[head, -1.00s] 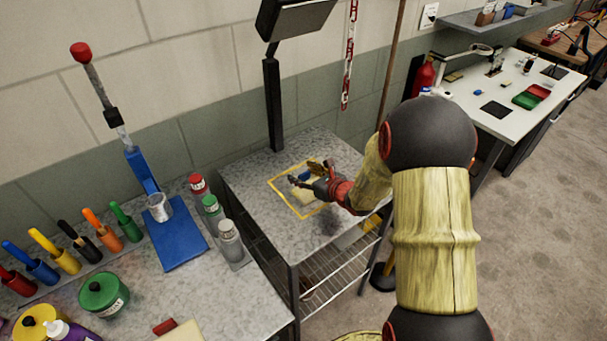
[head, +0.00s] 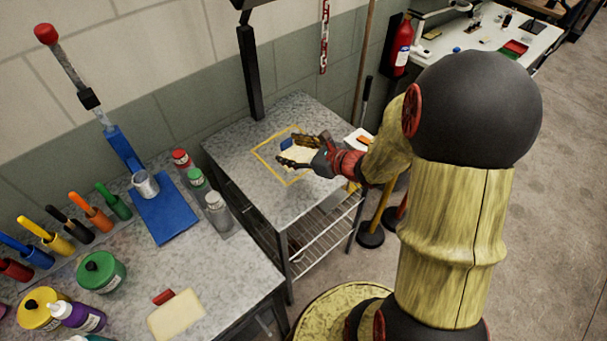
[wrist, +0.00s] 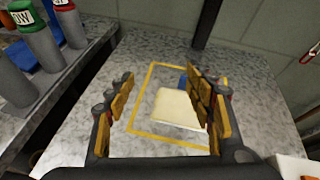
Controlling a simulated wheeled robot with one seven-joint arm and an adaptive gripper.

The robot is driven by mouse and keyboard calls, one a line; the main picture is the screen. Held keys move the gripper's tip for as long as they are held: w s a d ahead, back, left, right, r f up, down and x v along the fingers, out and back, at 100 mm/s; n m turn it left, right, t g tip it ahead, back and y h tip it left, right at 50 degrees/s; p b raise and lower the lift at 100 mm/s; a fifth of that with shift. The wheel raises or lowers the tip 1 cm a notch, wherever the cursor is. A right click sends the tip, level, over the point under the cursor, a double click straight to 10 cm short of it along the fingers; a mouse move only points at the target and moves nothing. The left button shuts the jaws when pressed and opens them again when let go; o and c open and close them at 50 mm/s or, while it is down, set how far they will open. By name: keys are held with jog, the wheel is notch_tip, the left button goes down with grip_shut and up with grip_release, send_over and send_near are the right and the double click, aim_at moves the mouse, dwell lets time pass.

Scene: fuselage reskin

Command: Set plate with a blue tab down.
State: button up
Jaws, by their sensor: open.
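A pale cream plate (wrist: 178,107) lies flat on the speckled grey stand top, inside a yellow outlined square (wrist: 146,134). Its blue tab (wrist: 182,82) shows at its far edge, partly hidden by the right finger in the wrist view. In the head view the blue tab (head: 287,144) shows beside the fingers, and the plate (head: 299,156) is partly covered by my gripper (head: 302,148). My gripper is open, with its fingers spread and apart from each other. In the wrist view my gripper (wrist: 165,100) frames the plate between its fingers, holding nothing.
A second plate with a red tab (head: 176,314) lies on the left bench. Bottles (head: 217,210) stand on that bench near the stand. A black post (head: 250,75) rises behind the stand. The stand top in front of the outline is clear.

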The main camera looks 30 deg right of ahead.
jog(key=s+a+r+n+g+y, duration=0.2)
jog(key=s+a+r+n+g, duration=0.15)
jog(key=s+a+n, duration=0.4)
jog(key=s+a+r+n+g+y, duration=0.1)
jog(key=s+a+r+n+g, duration=0.3)
jog(key=a+n, duration=0.55)
jog(key=s+d+r+n+h, duration=0.3)
jog(key=s+n+h, duration=0.1)
jog(key=s+n, duration=0.2)
jog(key=s+d+r+n+h, duration=0.3)
jog(key=s+d+r+n, duration=0.1)
jog(key=s+n, duration=0.2)
jog(key=shift+s+r+n+h, duration=0.2)
jog(key=shift+s+n+h, duration=0.15)
jog(key=shift+n, duration=0.25)
